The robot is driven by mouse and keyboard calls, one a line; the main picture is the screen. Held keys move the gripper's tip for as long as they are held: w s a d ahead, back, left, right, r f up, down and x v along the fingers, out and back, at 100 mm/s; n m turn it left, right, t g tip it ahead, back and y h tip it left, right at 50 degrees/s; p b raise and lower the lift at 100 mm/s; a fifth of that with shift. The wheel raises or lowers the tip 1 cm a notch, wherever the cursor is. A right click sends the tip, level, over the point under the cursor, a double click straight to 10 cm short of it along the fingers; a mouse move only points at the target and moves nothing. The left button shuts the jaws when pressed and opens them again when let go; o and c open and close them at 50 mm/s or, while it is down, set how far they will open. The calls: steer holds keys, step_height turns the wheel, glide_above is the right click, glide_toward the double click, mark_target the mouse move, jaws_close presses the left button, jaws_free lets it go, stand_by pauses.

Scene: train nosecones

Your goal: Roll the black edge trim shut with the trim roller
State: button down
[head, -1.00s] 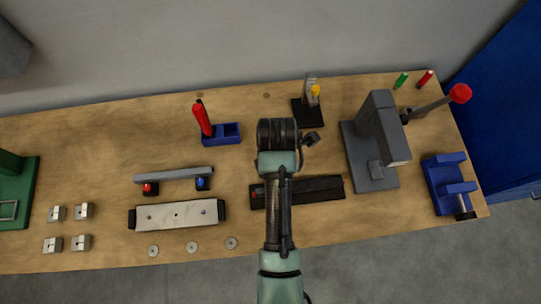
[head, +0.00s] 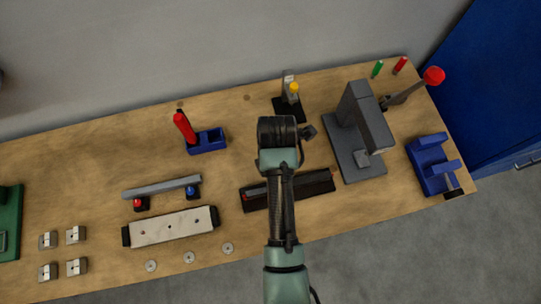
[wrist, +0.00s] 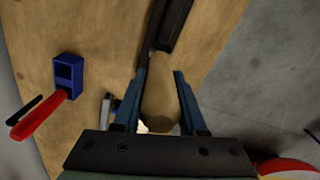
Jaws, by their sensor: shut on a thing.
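The black edge trim (head: 312,186) is a long dark strip lying on the wooden bench, partly covered by my arm in the head view. A dark strip that appears to be this trim also shows at the top of the wrist view (wrist: 174,22). My gripper (wrist: 160,78) has its blue fingers on both sides of a tan, tapered handle (wrist: 160,108), which appears to be the trim roller's. The handle's narrow end points towards the dark strip. Its roller end is not clear, and I cannot tell whether it touches the strip. In the head view my arm hides the gripper.
A grey press (head: 358,130) with a red-knobbed lever and a blue vise (head: 433,165) stand at right. A toggle clamp (head: 289,97) stands behind. A blue holder (head: 207,141) with a red tool, a grey bar (head: 162,187) and a pale block (head: 172,227) are at left.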

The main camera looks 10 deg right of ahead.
steer(key=shift+d, duration=0.85)
steer(key=shift+d, duration=1.55)
steer(key=shift+d, duration=1.4)
steer(key=shift+d, duration=1.35)
